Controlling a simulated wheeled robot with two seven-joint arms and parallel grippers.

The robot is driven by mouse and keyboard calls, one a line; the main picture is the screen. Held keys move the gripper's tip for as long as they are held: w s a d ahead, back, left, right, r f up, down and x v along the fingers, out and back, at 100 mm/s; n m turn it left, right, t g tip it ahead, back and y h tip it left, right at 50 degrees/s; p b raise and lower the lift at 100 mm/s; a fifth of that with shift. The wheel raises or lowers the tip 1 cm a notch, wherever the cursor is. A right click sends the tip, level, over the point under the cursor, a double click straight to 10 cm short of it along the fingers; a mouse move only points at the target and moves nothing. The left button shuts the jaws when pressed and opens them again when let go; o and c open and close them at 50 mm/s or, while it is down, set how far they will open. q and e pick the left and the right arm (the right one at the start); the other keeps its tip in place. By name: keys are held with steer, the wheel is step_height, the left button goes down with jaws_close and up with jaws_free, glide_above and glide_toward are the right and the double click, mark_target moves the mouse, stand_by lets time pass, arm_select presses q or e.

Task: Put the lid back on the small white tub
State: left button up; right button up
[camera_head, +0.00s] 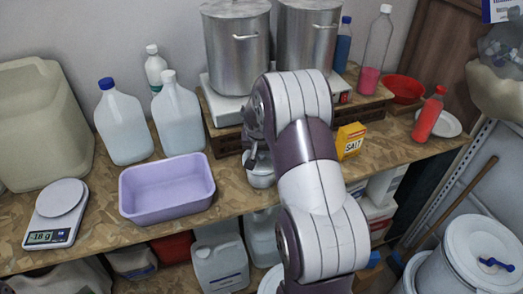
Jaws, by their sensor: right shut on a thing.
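The small white tub (261,180) stands near the front edge of the wooden worktop, right of the lilac basin. It is partly hidden by my right arm. My right gripper (253,160) is at the top of the tub, pointing down and shut on what looks like its lid. The lid is too small and too covered by the fingers to make out clearly. I cannot tell whether it touches the tub's rim. My left gripper is not in view.
The lilac basin (167,190) is left of the tub. Steel pots (236,50) stand behind on a wooden platform. A yellow salt box (351,140) is right of my arm. A scale (58,210) sits far left. Some bare worktop shows between basin and tub.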

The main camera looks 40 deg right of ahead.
steer(key=o, duration=1.6)
steer(key=shift+r, duration=0.1)
steer(key=shift+r+p, duration=2.55)
steer(key=shift+r, duration=0.95)
steer(key=shift+f, duration=0.1)
jaws_close()
steer(key=shift+f, duration=0.1)
steer(key=shift+f+b, duration=2.65)
steer(key=shift+f, duration=0.25)
steer(key=shift+r, duration=0.1)
